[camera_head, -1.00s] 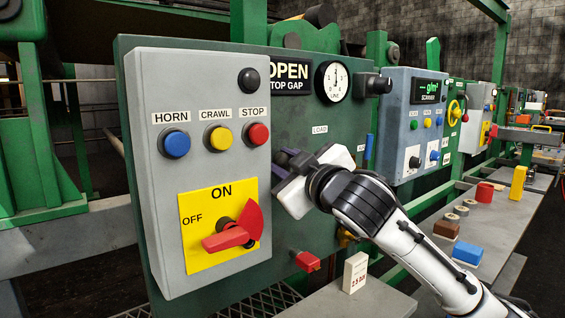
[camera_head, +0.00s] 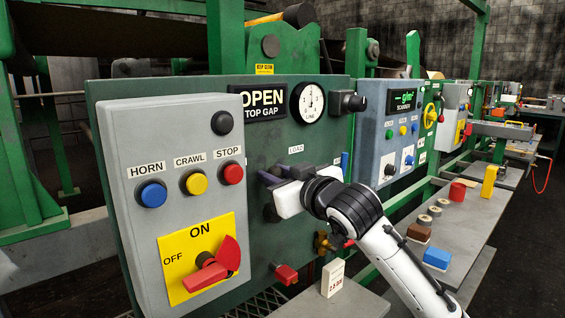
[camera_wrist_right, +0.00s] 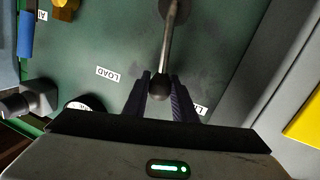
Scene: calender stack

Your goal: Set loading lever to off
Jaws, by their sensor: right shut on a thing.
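The loading lever is a metal rod (camera_wrist_right: 171,45) with a black ball knob (camera_wrist_right: 159,88), on a dark round base by the green panel. In the right wrist view, the knob sits between the two dark fingers of my right gripper (camera_wrist_right: 160,92), which is shut on it. That picture is upside down, so the knob stands above its base. In the head view my right gripper (camera_head: 268,176) is at the panel, below and left of the LOAD label (camera_head: 296,149). It hides most of the lever there. The dark base (camera_head: 271,212) shows just below it. My left gripper is not in view.
A grey box (camera_head: 170,130) with push buttons and a red rotary handle (camera_head: 205,277) on a yellow ON/OFF plate stands close left of the gripper. A red knob (camera_head: 286,274) sticks out below. A shelf (camera_head: 455,235) with blocks is to the right.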

